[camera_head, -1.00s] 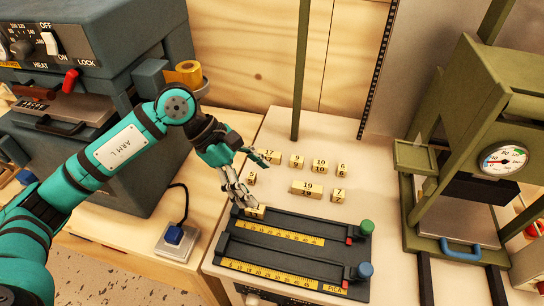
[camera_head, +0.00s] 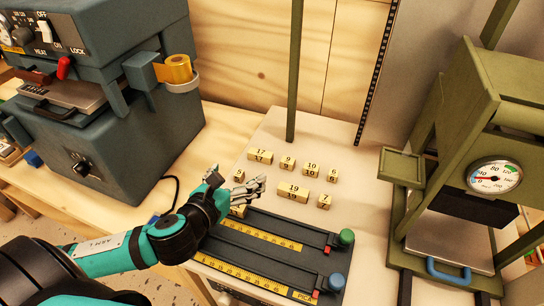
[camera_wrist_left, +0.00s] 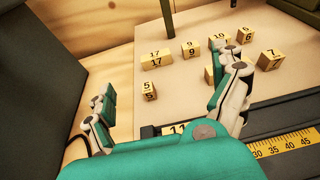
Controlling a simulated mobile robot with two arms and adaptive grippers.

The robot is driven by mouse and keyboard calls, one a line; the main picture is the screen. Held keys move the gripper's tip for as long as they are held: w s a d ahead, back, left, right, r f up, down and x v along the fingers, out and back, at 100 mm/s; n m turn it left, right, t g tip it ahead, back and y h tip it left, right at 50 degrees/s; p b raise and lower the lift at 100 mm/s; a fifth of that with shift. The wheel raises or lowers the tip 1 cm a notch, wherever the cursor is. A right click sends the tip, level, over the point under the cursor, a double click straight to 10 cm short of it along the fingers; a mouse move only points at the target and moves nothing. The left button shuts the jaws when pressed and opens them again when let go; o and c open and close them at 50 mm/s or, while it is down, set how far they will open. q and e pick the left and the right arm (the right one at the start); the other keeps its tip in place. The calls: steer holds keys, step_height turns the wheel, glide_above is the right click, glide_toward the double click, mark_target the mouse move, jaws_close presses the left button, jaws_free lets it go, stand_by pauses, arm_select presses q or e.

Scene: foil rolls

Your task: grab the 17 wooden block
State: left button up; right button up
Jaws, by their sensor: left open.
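The wooden block marked 17 (camera_head: 259,158) lies on the pale table, at the back left of the group of numbered blocks. It also shows in the left wrist view (camera_wrist_left: 156,60), beyond and between the spread fingers. My left gripper (camera_head: 238,182) is open and empty, in front of the 17 block and apart from it. In the left wrist view the gripper (camera_wrist_left: 170,76) has one finger at left and one at right. The block marked 5 (camera_wrist_left: 149,90) stands nearer, also between the fingers. The right gripper is not in view.
Blocks marked 9 (camera_head: 287,162), 10 (camera_head: 311,169), 6 (camera_head: 332,174), 19 (camera_head: 293,192) and 7 (camera_head: 324,201) stand close by. A dark ruled fixture (camera_head: 285,232) lies in front. A green post (camera_head: 295,80) rises behind. A green press (camera_head: 455,170) stands right, a grey machine (camera_head: 120,130) left.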

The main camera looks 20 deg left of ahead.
arm_select(q)
steer(key=shift+s+a+f+g+y, duration=0.3)
steer(key=shift+s+a+f, duration=0.1)
steer(key=shift+f, duration=0.2)
steer(key=shift+w+a+f, duration=0.15)
steer(key=shift+f, duration=0.05)
glide_toward(260, 154)
steer(key=x, duration=0.3)
steer(key=shift+w+a+f, duration=0.2)
steer(key=shift+w, duration=0.1)
steer(key=shift+x, duration=2.95)
steer(key=shift+d+r, duration=0.1)
steer(key=shift+c, duration=0.4)
steer(key=c, duration=1.1)
